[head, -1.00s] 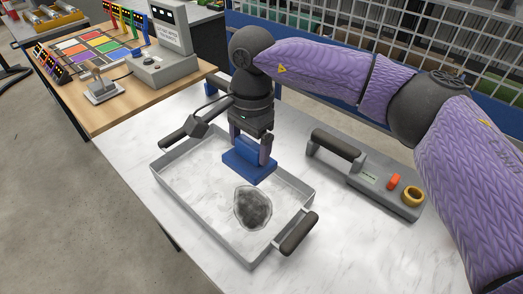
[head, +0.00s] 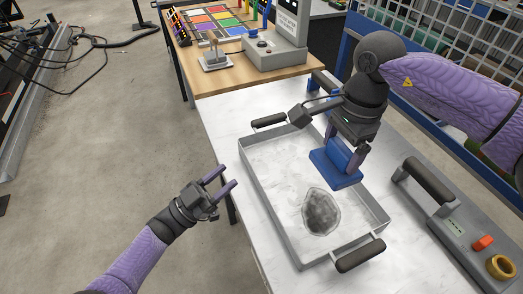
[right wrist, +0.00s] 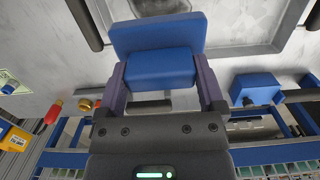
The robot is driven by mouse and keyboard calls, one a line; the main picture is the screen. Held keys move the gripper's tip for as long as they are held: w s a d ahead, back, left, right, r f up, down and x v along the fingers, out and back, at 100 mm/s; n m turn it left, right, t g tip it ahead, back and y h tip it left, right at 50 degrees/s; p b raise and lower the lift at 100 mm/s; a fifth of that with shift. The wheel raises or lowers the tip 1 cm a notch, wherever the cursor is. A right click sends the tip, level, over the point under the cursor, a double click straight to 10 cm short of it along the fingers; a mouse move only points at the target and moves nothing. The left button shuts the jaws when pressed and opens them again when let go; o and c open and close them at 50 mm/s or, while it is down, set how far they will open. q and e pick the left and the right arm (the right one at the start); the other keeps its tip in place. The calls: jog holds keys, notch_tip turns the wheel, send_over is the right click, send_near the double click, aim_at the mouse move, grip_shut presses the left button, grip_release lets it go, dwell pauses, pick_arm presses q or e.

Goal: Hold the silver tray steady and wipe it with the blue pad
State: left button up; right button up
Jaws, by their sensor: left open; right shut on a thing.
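The silver tray (head: 262,188) lies on the white table, with a dark handle at its far end (head: 269,120) and another at its near end (head: 360,255). A dark grey smudge (head: 321,211) is on its floor. My right gripper (head: 347,150) is shut on the grip block of the blue pad (head: 336,170), above or on the tray's right part; contact with the floor cannot be told. The right wrist view shows the pad (right wrist: 158,36) between both fingers. My left gripper (head: 227,180) is open and empty, left of the tray, apart from it.
A grey device (head: 445,215) with a dark handle, red button and yellow ring stands right of the tray. A wooden table (head: 228,78) with coloured panels and a grey console (head: 275,52) is behind. Open floor (head: 110,150) lies to the left.

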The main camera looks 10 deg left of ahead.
pick_arm(q)
jog(key=s+d+r+m+g+h, duration=0.1)
jog(key=d+r+m+g+h, duration=0.45)
jog(key=m+g, duration=0.45)
jog(key=s+d+r+m+g+y, duration=0.1)
jog(key=d+m+g+y, duration=0.25)
jog(key=d+g, duration=0.4)
jog(key=m+y, duration=0.4)
jog(key=y, duration=1.4)
send_near(264, 192)
jog(key=shift+t, duration=0.35)
jog(key=f, duration=0.7)
jog(key=s+f, duration=0.1)
jog(key=f, duration=0.2)
jog(key=shift+d+f, duration=0.3)
jog(key=shift+f, duration=0.1)
grip_shut()
